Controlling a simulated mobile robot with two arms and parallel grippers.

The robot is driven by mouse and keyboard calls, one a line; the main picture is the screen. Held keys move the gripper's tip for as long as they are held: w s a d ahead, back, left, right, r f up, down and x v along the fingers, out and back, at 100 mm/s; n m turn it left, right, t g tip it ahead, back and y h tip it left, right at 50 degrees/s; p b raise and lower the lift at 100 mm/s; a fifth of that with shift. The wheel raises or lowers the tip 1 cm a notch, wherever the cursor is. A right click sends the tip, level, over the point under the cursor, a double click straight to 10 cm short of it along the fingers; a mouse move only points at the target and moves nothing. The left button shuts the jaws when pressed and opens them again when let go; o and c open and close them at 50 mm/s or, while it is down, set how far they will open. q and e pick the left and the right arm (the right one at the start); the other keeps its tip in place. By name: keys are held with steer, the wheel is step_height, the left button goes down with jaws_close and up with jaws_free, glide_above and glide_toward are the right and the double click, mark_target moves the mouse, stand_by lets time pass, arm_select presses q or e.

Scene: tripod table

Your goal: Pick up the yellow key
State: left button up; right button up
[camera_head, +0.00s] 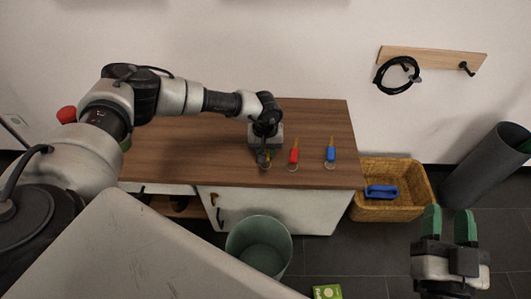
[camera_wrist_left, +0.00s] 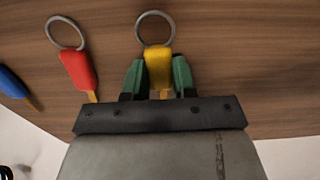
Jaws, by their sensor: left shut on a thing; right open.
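The yellow key (camera_wrist_left: 158,64) with its metal ring shows in the left wrist view, between the green fingertips of my left gripper (camera_wrist_left: 157,78). The left gripper is shut on its yellow head. In the head view my left gripper (camera_head: 265,155) points down at the wooden cabinet top and mostly hides the key; the ring (camera_head: 264,165) shows below it. I cannot tell whether the key is clear of the surface. My right gripper (camera_head: 449,225) is open and empty at the lower right, with green fingers pointing up in the picture.
A red key (camera_head: 294,156) and a blue key (camera_head: 331,154) lie to the right on the cabinet top (camera_head: 220,140). A green bin (camera_head: 259,248) stands in front. A wicker basket (camera_head: 408,205) holds a blue object (camera_head: 381,191). A wall rack (camera_head: 425,60) holds a black cable (camera_head: 386,88).

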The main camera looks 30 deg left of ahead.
mark_target(268, 151)
arm_select(q)
steer(key=shift+r, duration=0.1)
steer(key=shift+r, duration=0.15)
steer(key=shift+r+p, duration=0.35)
steer(key=shift+r, duration=0.25)
steer(key=r, duration=0.2)
steer(key=r+p, duration=0.1)
steer(key=shift+w+d, duration=0.25)
steer(key=shift+w, duration=0.1)
steer(key=w+d+r, duration=0.5)
steer(key=w+r, duration=0.1)
steer(key=w, duration=0.3)
steer(key=shift+w+d+r, duration=0.15)
steer(key=shift+w+d, duration=0.05)
steer(key=shift+d, duration=0.05)
arm_select(e)
step_height(268, 151, down, 6)
steer(key=d+g+h, duration=0.1)
steer(key=g, duration=0.4)
steer(key=shift+s+d+h, duration=0.2)
steer(key=shift+s+h, duration=0.2)
